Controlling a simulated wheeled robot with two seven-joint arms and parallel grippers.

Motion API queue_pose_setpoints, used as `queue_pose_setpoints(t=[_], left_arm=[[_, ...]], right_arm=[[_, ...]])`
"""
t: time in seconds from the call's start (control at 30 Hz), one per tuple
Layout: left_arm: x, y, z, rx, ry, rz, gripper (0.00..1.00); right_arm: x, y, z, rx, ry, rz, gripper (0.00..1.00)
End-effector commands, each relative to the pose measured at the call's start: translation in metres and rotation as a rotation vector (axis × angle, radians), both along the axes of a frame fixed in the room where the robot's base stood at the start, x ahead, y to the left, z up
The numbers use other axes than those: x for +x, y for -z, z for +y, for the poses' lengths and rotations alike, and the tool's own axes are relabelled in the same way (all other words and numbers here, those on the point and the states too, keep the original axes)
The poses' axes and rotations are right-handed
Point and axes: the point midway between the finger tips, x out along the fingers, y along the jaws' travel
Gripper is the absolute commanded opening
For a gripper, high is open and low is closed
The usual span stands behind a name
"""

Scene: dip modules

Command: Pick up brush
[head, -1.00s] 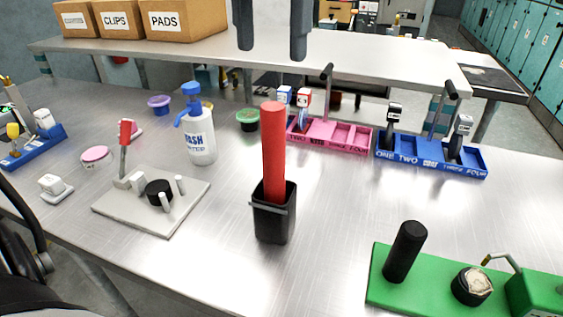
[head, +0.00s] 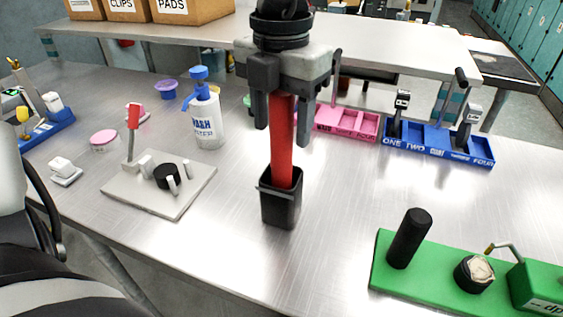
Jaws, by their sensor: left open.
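The brush shows as a thick red handle (head: 282,163) standing upright in a black square holder (head: 281,205) on the metal table. Its lower end is hidden inside the holder. My left gripper (head: 283,132) points down over the handle and is open. One finger is on each side of the handle's upper part, and the palm hides the handle's top. I cannot tell whether either finger touches it. My right gripper is not in view.
A grey plate with a red lever (head: 160,190) and a wash bottle (head: 206,118) stand left of the holder. A green base with a black post (head: 408,238) is at the front right. Pink (head: 345,122) and blue trays (head: 440,143) are behind. Bare table surrounds the holder.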

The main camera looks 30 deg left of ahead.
Motion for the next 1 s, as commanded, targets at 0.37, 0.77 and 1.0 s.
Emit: queue_pose_setpoints(t=[0.37, 0.77, 1.0], left_arm=[[0.0, 0.0, 0.0, 0.0, 0.0, -0.001, 0.07], [0.0, -0.004, 0.0, 0.001, -0.001, -0.002, 0.07], [0.001, -0.033, 0.0, 0.001, -0.001, -0.007, 0.07]], right_arm=[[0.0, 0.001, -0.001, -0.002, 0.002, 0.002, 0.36], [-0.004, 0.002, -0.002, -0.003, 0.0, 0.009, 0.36], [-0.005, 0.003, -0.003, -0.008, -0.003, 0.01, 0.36]])
